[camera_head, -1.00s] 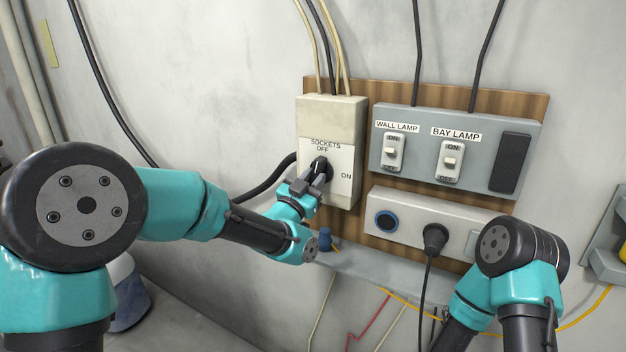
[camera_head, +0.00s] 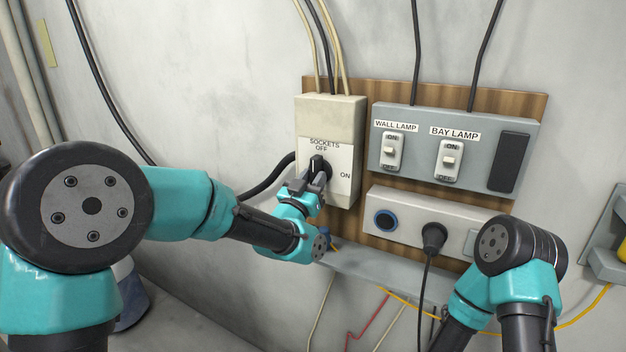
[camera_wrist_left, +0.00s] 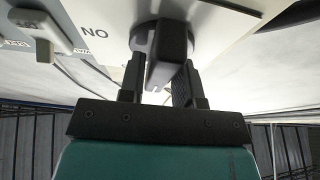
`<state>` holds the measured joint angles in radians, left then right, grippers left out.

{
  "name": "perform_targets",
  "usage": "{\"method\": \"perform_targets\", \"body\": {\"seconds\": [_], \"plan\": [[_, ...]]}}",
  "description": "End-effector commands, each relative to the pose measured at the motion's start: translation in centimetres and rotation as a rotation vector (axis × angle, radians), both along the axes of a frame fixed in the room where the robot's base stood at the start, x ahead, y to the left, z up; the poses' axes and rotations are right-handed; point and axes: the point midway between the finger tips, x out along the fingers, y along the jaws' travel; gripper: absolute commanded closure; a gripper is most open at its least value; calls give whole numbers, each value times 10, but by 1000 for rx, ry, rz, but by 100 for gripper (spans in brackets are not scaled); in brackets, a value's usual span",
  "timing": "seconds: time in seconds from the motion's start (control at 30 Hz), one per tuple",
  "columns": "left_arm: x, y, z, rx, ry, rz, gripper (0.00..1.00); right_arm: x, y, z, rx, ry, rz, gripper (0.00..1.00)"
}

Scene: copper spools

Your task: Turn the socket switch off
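The socket switch is a black rotary knob (camera_head: 317,164) on a cream box (camera_head: 331,119) labelled SOCKETS, with OFF at the top and ON at the right. The knob's handle stands upright, in line with OFF. My left gripper (camera_head: 311,184) is open just below the knob. In the left wrist view its two fingers (camera_wrist_left: 160,82) stand apart on either side of the knob's handle (camera_wrist_left: 170,50). I cannot tell whether one finger touches it. My right arm's links show at the lower right, but its gripper is out of view.
A grey panel (camera_head: 430,120) with wall lamp and bay lamp switches is right of the box. Below it is a socket strip (camera_head: 405,203) with a black plug (camera_head: 433,238) and a blue-ringed socket. A grey ledge (camera_head: 375,271) and loose wires lie below. Cables run up the wall.

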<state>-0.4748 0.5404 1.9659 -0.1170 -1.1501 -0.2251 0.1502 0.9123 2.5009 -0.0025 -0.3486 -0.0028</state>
Motion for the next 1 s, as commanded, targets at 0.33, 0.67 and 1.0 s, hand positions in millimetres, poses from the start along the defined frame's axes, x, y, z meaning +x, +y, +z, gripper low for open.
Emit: {"method": "perform_targets", "body": {"seconds": [0.33, 0.67, 1.0], "plan": [[0, 0, 0, 1, -2, 1, 51, 0, 0, 0, 0, 0, 0, 57], [-12, 7, -5, 2, -1, 0, 51, 0, 0, 0, 0, 0, 0, 57], [-59, 32, -28, 1, 0, 0, 51, 0, 0, 0, 0, 0, 0, 57]]}}
